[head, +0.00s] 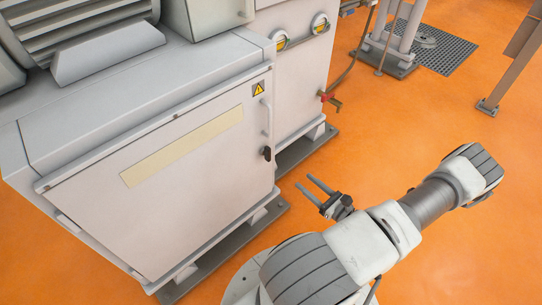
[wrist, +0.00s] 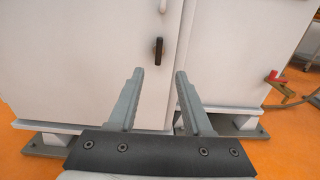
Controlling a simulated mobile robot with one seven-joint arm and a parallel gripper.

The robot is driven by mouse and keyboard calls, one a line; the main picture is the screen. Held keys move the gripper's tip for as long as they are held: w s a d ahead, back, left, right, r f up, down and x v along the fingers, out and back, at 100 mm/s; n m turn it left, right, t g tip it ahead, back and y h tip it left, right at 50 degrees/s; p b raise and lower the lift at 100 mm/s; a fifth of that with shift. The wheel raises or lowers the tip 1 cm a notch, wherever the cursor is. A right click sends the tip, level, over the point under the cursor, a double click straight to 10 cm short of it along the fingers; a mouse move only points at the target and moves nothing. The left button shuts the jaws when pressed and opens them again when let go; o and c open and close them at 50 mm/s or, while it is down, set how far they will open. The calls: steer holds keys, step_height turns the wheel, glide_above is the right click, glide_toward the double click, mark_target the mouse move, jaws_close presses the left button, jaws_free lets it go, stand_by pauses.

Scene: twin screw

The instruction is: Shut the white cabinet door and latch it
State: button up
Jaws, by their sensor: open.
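The white cabinet door (head: 195,185) has a pale yellow strip and a warning label and stands at or nearly at its frame. I cannot tell whether a small gap remains. A black latch handle (head: 267,153) sits near its right edge, below a pale bar handle (head: 266,117). In the wrist view the black latch handle (wrist: 159,51) points up and down, on the white door (wrist: 80,55). My gripper (head: 303,182) is open and empty, in front of and to the right of the latch, apart from it. In the wrist view my gripper (wrist: 159,71) has its fingertips just below the latch.
A second white cabinet section (head: 300,75) with round gauges stands right of the door. A red-handled valve (head: 326,97) juts from its side. Grey base rails (head: 225,248) run under the cabinet. The orange floor (head: 420,110) to the right is mostly clear.

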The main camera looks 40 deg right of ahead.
mark_target(270, 153)
steer(key=w+b, duration=0.1)
steer(key=w, duration=0.4)
steer(key=w+a+b, duration=0.1)
steer(key=w+b, duration=0.1)
steer(key=w, duration=0.4)
steer(key=w+b, duration=0.1)
steer(key=w, duration=0.5)
steer(key=shift+a, duration=0.2)
jaws_close()
steer(key=shift+s, duration=0.1)
